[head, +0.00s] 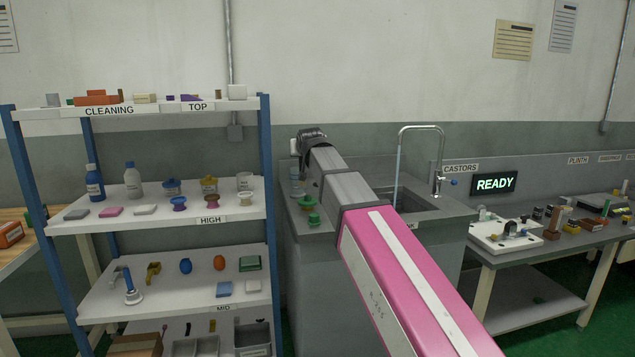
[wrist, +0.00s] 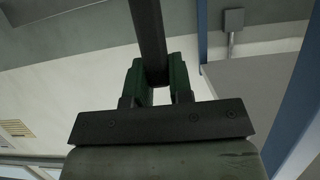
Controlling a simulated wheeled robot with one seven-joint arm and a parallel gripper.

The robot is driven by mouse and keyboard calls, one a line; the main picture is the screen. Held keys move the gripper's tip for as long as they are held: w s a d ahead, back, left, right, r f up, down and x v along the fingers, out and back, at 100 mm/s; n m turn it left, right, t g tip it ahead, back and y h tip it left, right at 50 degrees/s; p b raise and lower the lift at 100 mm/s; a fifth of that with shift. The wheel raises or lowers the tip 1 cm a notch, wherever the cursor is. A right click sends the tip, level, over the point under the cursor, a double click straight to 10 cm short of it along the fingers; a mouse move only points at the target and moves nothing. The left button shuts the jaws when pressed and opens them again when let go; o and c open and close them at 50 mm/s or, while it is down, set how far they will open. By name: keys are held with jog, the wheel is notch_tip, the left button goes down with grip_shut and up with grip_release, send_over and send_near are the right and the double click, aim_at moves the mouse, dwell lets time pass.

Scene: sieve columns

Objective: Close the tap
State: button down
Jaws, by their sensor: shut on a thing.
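The tap (head: 439,160) is a tall chrome gooseneck behind the sink in the head view. I cannot tell what the bar belongs to. In the head view my arm's end is left of the sink, well apart from the tap, and the fingers are hidden.
A blue-posted shelf rack (head: 240,210) with bottles, jars and sponges stands at the left. Green-topped items (head: 308,203) stand on the counter left of the sink. A workbench (head: 560,250) with a READY display (head: 494,183) is at the right. My arm hides part of the counter.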

jog(key=w+d+f, duration=0.5)
jog(key=w+f, duration=0.1)
jog(key=f, duration=0.3)
jog(key=shift+d, duration=0.4)
jog(key=shift+w+f, duration=0.1)
jog(key=shift+f, duration=0.15)
jog(key=c, duration=1)
grip_release()
jog(key=shift+r, duration=0.1)
